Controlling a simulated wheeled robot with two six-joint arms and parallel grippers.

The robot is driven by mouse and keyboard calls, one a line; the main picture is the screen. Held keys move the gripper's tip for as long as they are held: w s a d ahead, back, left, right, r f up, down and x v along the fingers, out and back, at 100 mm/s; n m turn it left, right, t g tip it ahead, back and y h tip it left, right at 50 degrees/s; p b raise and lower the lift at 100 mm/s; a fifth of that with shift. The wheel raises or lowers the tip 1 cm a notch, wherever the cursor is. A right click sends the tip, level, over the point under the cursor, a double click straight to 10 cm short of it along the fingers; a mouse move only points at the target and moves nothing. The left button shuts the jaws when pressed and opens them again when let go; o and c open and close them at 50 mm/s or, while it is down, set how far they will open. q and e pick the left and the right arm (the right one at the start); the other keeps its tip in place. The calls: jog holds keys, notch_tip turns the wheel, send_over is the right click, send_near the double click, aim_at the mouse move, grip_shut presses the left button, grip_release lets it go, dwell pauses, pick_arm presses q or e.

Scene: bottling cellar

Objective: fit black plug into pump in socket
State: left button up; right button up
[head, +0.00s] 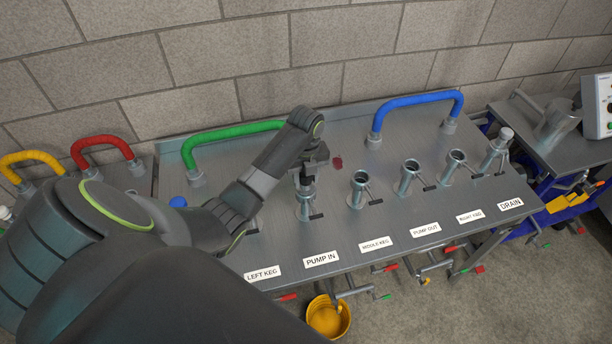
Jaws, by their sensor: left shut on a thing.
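My left gripper (309,166) reaches in from the left and is shut just above the PUMP IN socket (305,208). It holds a small dark piece, which I take for the black plug (306,180). Most of it is hidden by the jaws. The piece is in line with the mouth of the socket, and I cannot tell how far, if at all, it sits inside. The PUMP IN label (321,259) lies in front of this socket. My right gripper is not in view.
Open sockets for MIDDLE KEG (359,186), PUMP OUT (407,178) and RIGHT KEG (453,164) stand to the right. The DRAIN socket (493,156) has a grey top. Green (232,132) and blue (416,99) hoses arch behind. A yellow bucket (328,317) stands below.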

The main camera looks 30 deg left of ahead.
pick_arm(q)
jog(key=shift+f, duration=0.35)
dwell(0.6)
jog(key=o, duration=1)
jog(key=shift+o, duration=0.2)
jog(key=shift+r, duration=0.1)
